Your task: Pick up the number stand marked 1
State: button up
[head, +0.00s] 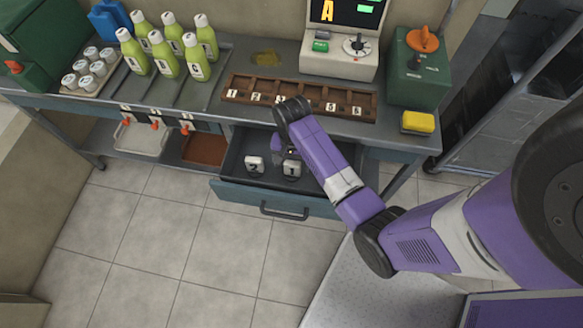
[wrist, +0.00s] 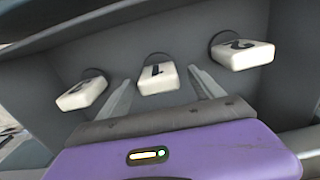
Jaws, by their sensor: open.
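The number stand marked 1 (head: 291,168) is in the open drawer (head: 232,190), a small white block on a dark round base. It is in the middle of the wrist view (wrist: 158,78). My gripper (wrist: 160,83) is open, with one finger on each side of this stand and gaps left between. In the head view my arm hides most of the gripper. The stand marked 2 (head: 254,164) is beside it; in the wrist view it is on the right (wrist: 243,55). A third stand (wrist: 82,94), its number hard to read, is on the left.
The drawer is under a counter. On the counter are a brown numbered rack (head: 345,107), several green bottles (head: 205,40), a tray of white-capped jars (head: 88,72), a machine (head: 340,62), a green box (head: 405,90) and a yellow sponge (head: 418,122). The tiled floor in front is clear.

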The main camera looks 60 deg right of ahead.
aim_at(293, 169)
jog(key=shift+s+f, duration=0.1)
jog(key=shift+f, duration=1.75)
jog(key=c, duration=1.5)
jog(key=shift+r, duration=0.1)
notch_tip(293, 169, up, 20)
jog(key=p, duration=0.4)
